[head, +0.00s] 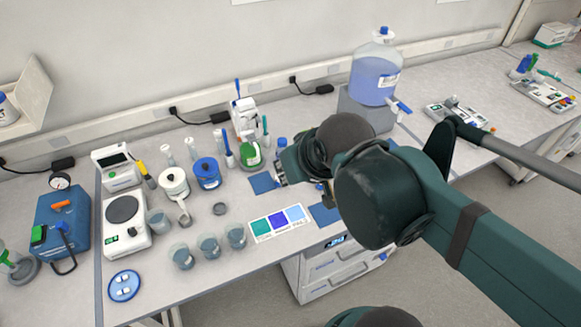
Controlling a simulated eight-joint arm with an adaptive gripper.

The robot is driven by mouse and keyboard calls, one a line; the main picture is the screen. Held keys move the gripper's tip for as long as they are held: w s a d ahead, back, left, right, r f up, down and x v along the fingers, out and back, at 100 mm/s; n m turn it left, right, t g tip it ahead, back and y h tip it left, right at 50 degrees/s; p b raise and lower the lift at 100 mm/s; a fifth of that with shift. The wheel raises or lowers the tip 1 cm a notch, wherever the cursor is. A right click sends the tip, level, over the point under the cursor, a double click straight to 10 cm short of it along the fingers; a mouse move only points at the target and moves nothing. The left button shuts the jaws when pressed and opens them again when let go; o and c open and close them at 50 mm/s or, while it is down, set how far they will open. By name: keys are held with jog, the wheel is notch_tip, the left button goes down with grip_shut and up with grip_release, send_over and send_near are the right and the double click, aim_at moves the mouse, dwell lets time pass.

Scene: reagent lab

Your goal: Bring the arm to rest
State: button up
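My arm, dark green with black joints, reaches in from the right of the head view over the bench (200,292). My gripper (289,166) is at the arm's far end, above the bench near its middle. It is small and partly hidden behind my wrist joints. I cannot make out its fingers or whether it holds anything.
Several beakers (209,246) stand near the front edge, left of a colour card (278,222). A white pot (174,183), a blue pot (206,174) and a hotplate (123,213) stand left. A large blue carboy (373,80) stands behind my arm.

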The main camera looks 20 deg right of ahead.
notch_tip(320, 180, down, 12)
jog(key=b, duration=1.1)
jog(key=shift+r+b, duration=0.15)
jog(key=shift+b, duration=0.25)
dwell(0.4)
